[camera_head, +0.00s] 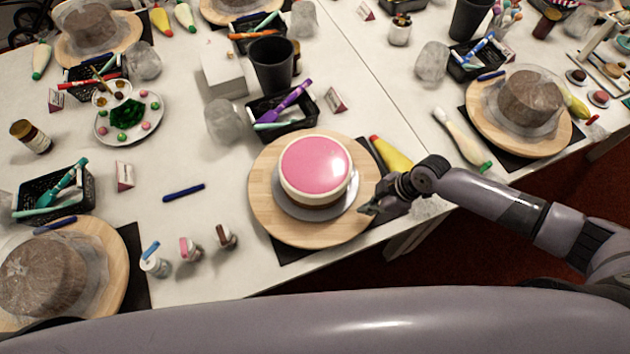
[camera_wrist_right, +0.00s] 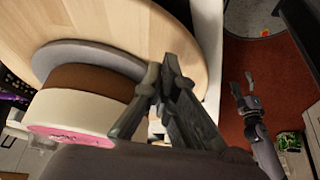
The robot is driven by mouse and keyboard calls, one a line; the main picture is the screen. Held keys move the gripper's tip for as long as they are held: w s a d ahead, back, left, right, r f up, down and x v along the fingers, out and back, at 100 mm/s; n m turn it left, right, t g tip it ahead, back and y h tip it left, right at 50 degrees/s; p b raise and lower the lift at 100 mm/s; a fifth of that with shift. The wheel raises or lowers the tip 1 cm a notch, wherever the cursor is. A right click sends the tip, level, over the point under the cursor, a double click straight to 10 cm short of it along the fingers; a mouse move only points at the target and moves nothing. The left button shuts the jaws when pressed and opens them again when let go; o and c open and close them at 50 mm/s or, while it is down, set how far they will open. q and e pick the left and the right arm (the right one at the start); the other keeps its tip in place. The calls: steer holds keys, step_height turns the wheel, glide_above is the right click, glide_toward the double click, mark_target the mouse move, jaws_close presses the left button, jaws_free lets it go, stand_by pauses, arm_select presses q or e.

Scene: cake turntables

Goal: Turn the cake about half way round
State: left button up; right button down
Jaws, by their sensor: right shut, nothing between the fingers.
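The cake (camera_head: 316,165) has a pink glossy top, a cream rim and a brown base; its side shows in the wrist view (camera_wrist_right: 95,80). It sits on a grey disc (camera_head: 290,205) on a round wooden turntable (camera_head: 265,200), also in the wrist view (camera_wrist_right: 120,18). My right gripper (camera_head: 368,209) is shut and empty at the turntable's right edge, beside the cake. In the wrist view its fingers (camera_wrist_right: 165,75) lie over the turntable's wood; contact cannot be told. My left gripper (camera_wrist_right: 243,90) hangs over the red floor with fingers apart.
A yellow piping bag (camera_head: 390,153) lies right of the turntable. A black pen basket (camera_head: 283,112) and a black cup (camera_head: 271,63) stand behind it. The table's front edge is close; white table around the blue pen (camera_head: 183,192) is clear.

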steer(key=s+a+p, duration=0.1)
steer(key=s+a, duration=0.1)
steer(key=s+a+p, duration=0.1)
steer(key=a, duration=0.1)
steer(key=s+a+p, duration=0.1)
steer(key=s+a, duration=0.1)
steer(key=shift+s+r+p, duration=0.25)
steer(key=shift+s+p, duration=0.05)
steer(key=shift+s, duration=0.05)
steer(key=shift+s+a, duration=0.25)
steer(key=shift+a, duration=0.05)
steer(key=shift+s+a+f, duration=0.1)
steer(key=shift+a+f, duration=0.05)
steer(key=shift+a, duration=0.1)
steer(key=a, duration=0.6)
steer(key=w+a, duration=0.1)
steer(key=a, duration=0.2)
steer(key=shift+a, duration=0.3)
steer(key=shift+d, duration=0.1)
steer(key=shift+s+f, duration=0.1)
steer(key=shift+f, duration=0.05)
